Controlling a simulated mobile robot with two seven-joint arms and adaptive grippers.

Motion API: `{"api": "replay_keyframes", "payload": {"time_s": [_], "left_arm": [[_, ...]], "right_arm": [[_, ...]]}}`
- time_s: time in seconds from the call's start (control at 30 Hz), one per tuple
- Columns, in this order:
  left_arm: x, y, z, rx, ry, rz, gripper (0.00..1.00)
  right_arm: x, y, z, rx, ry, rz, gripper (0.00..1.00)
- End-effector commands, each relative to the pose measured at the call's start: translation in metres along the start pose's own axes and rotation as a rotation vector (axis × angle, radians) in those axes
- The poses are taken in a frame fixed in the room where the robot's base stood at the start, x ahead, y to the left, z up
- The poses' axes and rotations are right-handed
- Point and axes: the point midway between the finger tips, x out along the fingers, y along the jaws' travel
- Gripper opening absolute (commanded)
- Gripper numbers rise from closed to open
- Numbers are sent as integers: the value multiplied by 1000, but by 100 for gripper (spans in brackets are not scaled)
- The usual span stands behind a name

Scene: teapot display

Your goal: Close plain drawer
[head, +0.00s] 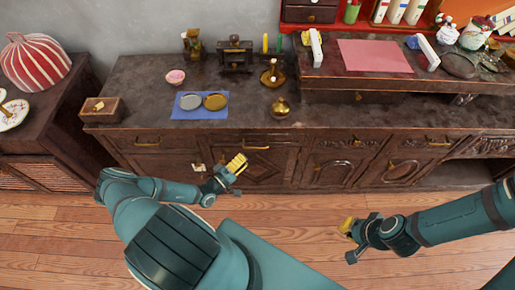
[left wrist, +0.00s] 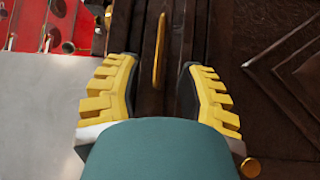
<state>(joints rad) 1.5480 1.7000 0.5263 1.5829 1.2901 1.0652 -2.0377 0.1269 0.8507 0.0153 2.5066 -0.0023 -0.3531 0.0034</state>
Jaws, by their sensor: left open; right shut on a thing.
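A plain dark wooden drawer front (head: 230,142) with a brass handle (head: 256,148) sits at the middle of the cabinet. I cannot tell whether it stands slightly out or flush. My left gripper (head: 238,164) is open, just below and left of that handle in the head view. In the left wrist view the brass handle (left wrist: 160,52) shows ahead, between the spread yellow fingers of the left gripper (left wrist: 158,85), not gripped. My right gripper (head: 345,228) is shut over the floor at the right, away from the cabinet; what it holds is too small to make out.
Other drawer fronts with brass handles flank the middle one, at the left (head: 146,142) and right (head: 436,144). Carved cabinet doors (head: 335,172) lie below. The cabinet top carries a blue mat (head: 198,115) and a brass pot (head: 280,107). The wooden floor (head: 290,215) in front is clear.

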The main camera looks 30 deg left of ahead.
Motion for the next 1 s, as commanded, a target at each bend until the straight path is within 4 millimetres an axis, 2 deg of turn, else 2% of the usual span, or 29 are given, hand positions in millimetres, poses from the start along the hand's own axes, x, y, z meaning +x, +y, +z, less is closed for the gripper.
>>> {"api": "replay_keyframes", "payload": {"time_s": [0.03,0.2,0.4,0.6,0.87,0.9,0.97,1.0], "left_arm": [[11,-1,1,1,-2,3,39],[43,-1,1,0,-3,2,39],[71,-1,1,1,-3,1,39],[82,0,0,1,-1,0,39],[83,0,0,0,-2,-1,39],[83,0,0,0,-2,0,35],[83,0,0,0,-2,0,14],[83,0,0,0,-2,0,0]], "right_arm": [[3,1,0,0,1,0,0],[8,3,-1,0,3,0,0],[13,5,-1,0,5,0,0],[14,5,-2,0,6,1,0],[14,5,-2,0,7,1,0],[14,5,-2,0,6,1,0],[14,5,-2,0,6,1,0],[14,5,-2,0,6,1,0]]}}
